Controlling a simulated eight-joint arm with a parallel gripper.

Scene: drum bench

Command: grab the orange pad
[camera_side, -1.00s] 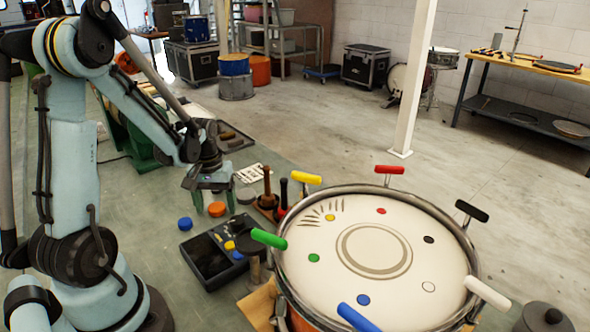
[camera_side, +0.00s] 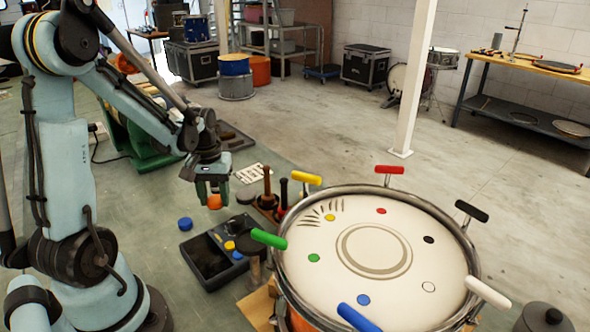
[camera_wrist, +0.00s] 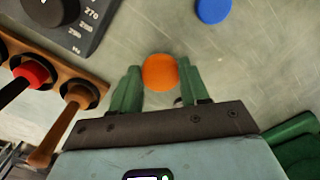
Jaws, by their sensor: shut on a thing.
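The orange pad (camera_side: 214,202) is small and round. It sits between the green fingers of my gripper (camera_side: 212,196), which is shut on it. In the side view the pad appears at the fingertips, just above the floor. In the wrist view the orange pad (camera_wrist: 160,72) fills the space between the two green fingers of my gripper (camera_wrist: 158,82).
A blue pad (camera_side: 185,224) lies on the floor nearby and shows in the wrist view (camera_wrist: 213,10). A black device with a dial (camera_side: 213,258) and a wooden rack with handled tools (camera_side: 268,208) stand close by. A large drum (camera_side: 375,255) is at the right.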

